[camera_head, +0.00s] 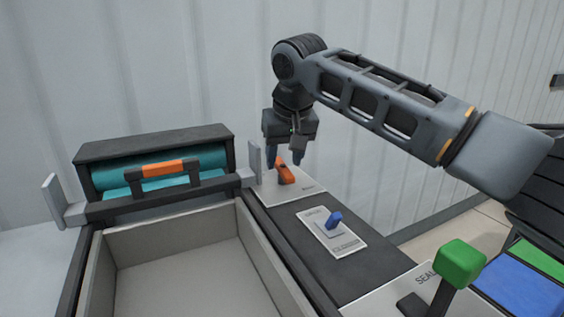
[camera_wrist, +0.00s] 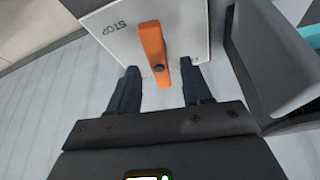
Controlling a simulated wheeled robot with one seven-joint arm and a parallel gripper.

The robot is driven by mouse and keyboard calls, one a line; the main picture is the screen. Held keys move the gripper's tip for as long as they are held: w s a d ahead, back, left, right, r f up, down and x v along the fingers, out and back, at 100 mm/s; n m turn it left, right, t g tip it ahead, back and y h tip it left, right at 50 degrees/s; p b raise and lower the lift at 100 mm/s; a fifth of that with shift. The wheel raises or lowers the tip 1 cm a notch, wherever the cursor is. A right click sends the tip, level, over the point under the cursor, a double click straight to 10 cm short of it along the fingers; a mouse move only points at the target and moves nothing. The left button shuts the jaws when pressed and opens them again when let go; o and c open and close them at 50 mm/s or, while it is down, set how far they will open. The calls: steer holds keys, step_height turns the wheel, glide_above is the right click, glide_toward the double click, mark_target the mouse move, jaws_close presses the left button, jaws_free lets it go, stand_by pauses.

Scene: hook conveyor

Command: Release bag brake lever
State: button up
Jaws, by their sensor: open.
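An orange lever (camera_head: 285,174) stands on a pale plate (camera_head: 308,190) beside the conveyor. In the wrist view the orange lever (camera_wrist: 152,48) shows on the plate (camera_wrist: 105,27), which carries the word STOP. No label in view names the bag brake. My gripper (camera_head: 284,161) is open above the orange lever, pointing down. In the wrist view my gripper (camera_wrist: 160,69) has one finger on each side of the lever's near end. Gaps show on both sides; I cannot tell how deep the lever sits between them.
A blue switch (camera_head: 334,219) on a small plate and a green-knobbed lever (camera_head: 460,263) marked SEAL stand nearer. An open grey tray (camera_head: 180,231) lies left. Behind it is a teal roll (camera_head: 205,160) with an orange-gripped handle (camera_head: 162,168). A wall rises behind.

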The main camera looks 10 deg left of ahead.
steer(key=shift+x, duration=0.8)
steer(key=shift+c, duration=0.4)
jaws_close()
